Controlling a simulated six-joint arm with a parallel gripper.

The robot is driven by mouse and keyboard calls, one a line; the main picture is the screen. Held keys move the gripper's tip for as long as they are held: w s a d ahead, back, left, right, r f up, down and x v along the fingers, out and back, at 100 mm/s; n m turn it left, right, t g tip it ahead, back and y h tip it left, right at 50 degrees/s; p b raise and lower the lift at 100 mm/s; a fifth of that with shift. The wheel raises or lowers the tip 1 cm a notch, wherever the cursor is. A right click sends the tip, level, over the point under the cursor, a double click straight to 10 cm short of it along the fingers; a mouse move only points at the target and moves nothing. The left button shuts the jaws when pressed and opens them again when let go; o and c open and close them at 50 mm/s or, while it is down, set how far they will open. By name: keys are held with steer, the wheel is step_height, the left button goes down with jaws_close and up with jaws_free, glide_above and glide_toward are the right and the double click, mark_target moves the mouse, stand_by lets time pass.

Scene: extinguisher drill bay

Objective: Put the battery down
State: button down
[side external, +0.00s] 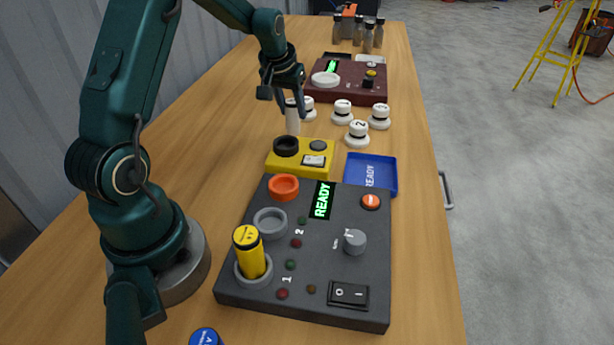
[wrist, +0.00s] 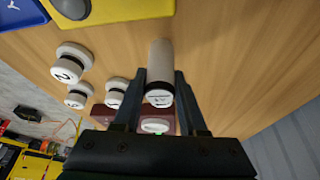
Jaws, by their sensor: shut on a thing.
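A white cylindrical battery (side external: 292,123) is upright between the fingers of my gripper (side external: 292,106), just behind the yellow box (side external: 318,160). In the wrist view the battery (wrist: 159,58) sits between the two dark fingers of my gripper (wrist: 160,82), its pale marked end toward me. Its lower end is low over or on the table; I cannot tell whether it touches. A yellow battery (side external: 250,254) stands slightly tilted in a ring of the dark panel (side external: 330,275). The top of a blue battery (side external: 206,337) shows at the bottom edge.
The dark panel has an empty grey ring (side external: 270,222), an orange ring (side external: 283,187) and a lit READY display (side external: 321,200). A blue tray (side external: 371,172) is beside it. The wooden table (side external: 215,135) is clear on the left.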

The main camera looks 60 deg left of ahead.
step_height(320, 180, up, 3)
steer(key=shift+a+r, duration=0.1)
steer(key=shift+r, duration=0.1)
steer(key=s+a+r, duration=0.6)
steer(key=s, duration=0.3)
steer(key=w+d+r+m+t+h, duration=0.1)
steer(key=w+d+m+h, duration=0.1)
steer(key=w+d+m, duration=0.4)
steer(key=w+d+m+h, duration=0.1)
steer(key=w+d+m, duration=0.25)
steer(key=d, duration=0.45)
steer(key=shift+n, duration=0.25)
steer(key=shift+w+d+f, duration=1.1)
steer(key=shift+d+f, duration=0.75)
steer(key=shift+w+d+f, duration=1.05)
steer(key=shift+d+f, duration=0.75)
steer(key=shift+d, duration=0.1)
steer(key=shift+w+d+f, duration=1.1)
steer(key=shift+d+f, duration=0.75)
steer(key=shift+f, duration=0.15)
